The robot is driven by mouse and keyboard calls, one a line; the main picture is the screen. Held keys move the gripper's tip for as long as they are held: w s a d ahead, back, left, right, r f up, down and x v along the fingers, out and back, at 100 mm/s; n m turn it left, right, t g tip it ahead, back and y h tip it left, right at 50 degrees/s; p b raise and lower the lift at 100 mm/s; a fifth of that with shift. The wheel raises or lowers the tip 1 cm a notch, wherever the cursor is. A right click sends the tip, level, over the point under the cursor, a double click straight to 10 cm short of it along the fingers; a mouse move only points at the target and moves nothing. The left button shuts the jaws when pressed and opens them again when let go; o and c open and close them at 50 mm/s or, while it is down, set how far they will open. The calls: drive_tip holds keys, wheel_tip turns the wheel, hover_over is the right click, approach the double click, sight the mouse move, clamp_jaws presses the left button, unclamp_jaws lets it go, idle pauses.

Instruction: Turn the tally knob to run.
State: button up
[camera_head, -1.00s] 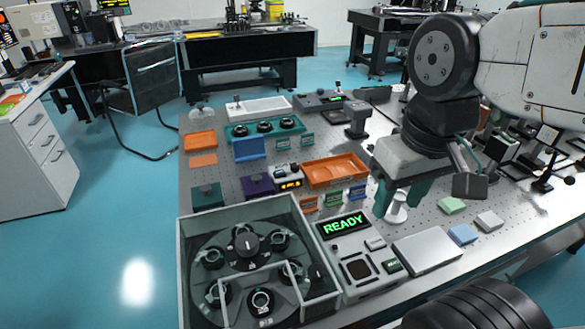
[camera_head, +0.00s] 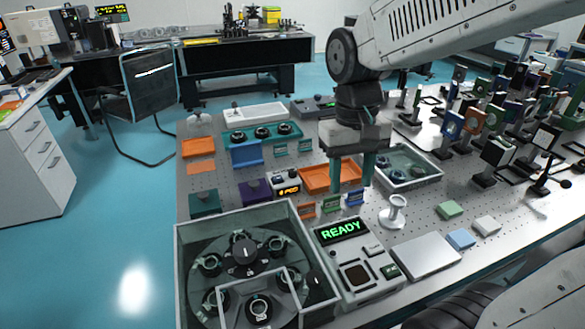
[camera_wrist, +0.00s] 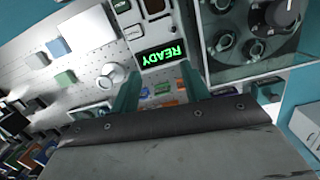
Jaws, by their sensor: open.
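A small tally unit (camera_head: 286,187) with a lit orange display stands on the optical table, left of the orange tray. Small dark and pale parts show on its top. Its knob and the setting are too small to make out. My gripper (camera_head: 352,186) points down with its teal fingers spread and empty. It is to the right of the tally unit and apart from it, over the area by the orange tray and the small coloured blocks. In the wrist view, the two fingers (camera_wrist: 160,75) are apart, with small orange, green and blue things seen between them.
A console (camera_head: 355,270) with a green READY screen stands in front. A clear-walled box (camera_head: 178,265) with a dark carousel is front left. The orange tray (camera_head: 318,178) lies behind the fingers. A white spool-shaped piece (camera_head: 394,212) stands to the right. Upright optics crowd the far right.

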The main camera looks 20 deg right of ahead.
sight(293, 171)
drive_tip(key=w+f+m, duration=0.2)
drive_tip(key=w+m, duration=0.1)
drive_tip(key=w, duration=0.5)
drive_tip(key=w+a+f+m, duration=0.1)
drive_tip(key=w+f+m, duration=0.2)
drive_tip(key=w, duration=0.5)
drive_tip(key=w+a+f+m+t, duration=0.1)
drive_tip(key=w+f+m, duration=0.1)
drive_tip(key=w, duration=0.6)
drive_tip(key=shift+w+a+f+m, duration=0.1)
drive_tip(key=shift+w+f+m, duration=0.1)
drive_tip(key=shift+w+m, duration=0.25)
drive_tip(key=shift+m, duration=0.45)
drive_tip(key=shift+f, duration=0.45)
wheel_tip(293, 171, down, 7)
drive_tip(key=shift+r, duration=0.1)
drive_tip(key=c, duration=1)
